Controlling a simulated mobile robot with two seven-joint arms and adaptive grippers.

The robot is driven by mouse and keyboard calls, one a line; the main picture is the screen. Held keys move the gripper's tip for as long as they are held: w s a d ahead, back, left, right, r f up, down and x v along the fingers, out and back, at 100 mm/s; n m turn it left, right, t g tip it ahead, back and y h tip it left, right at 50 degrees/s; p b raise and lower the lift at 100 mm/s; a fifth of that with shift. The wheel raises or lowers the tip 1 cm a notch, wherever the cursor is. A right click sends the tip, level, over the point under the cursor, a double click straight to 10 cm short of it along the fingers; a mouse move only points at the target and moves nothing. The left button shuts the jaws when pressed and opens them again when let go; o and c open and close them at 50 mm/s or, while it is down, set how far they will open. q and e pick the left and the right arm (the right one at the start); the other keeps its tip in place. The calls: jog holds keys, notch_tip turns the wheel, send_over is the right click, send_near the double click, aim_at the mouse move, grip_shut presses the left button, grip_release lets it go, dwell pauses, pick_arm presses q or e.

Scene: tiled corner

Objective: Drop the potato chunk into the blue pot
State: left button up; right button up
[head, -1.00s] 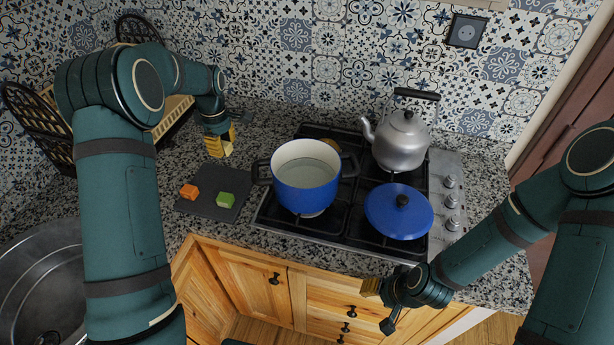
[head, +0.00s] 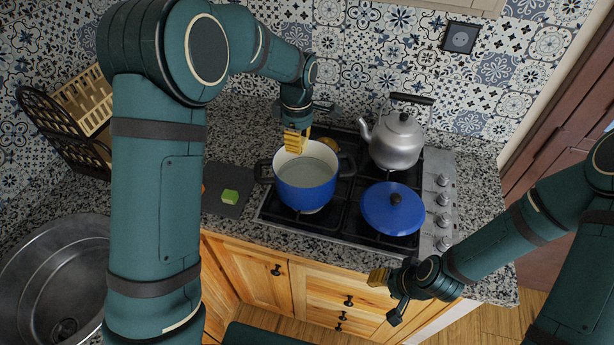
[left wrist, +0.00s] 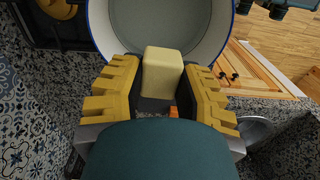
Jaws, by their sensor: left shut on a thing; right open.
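The blue pot (head: 306,196) stands uncovered on the stove, with a white inside and what looks like clear liquid in it. My left gripper (head: 296,142) is above the pot's back left rim, pointing down. In the left wrist view my left gripper (left wrist: 160,88) is shut on the potato chunk (left wrist: 162,72), a pale yellow block. The pot (left wrist: 225,40) opens just beyond the chunk in that view. The chunk is hidden by the fingers in the head view. My right gripper (head: 388,293) is open and empty, low in front of the counter.
A blue lid (head: 393,212) lies on the stove right of the pot. A silver kettle (head: 397,143) stands behind it. A dark cutting board (head: 222,209) left of the stove holds a green chunk (head: 230,197) and a mostly hidden orange one (head: 203,188).

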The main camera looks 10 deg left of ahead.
pick_arm(q)
notch_tip(320, 180, down, 5)
jog(key=b, duration=0.3)
jog(key=shift+f, duration=0.15)
jog(key=o, duration=1.1)
notch_tip(320, 180, up, 12)
jog(key=shift+r, duration=0.1)
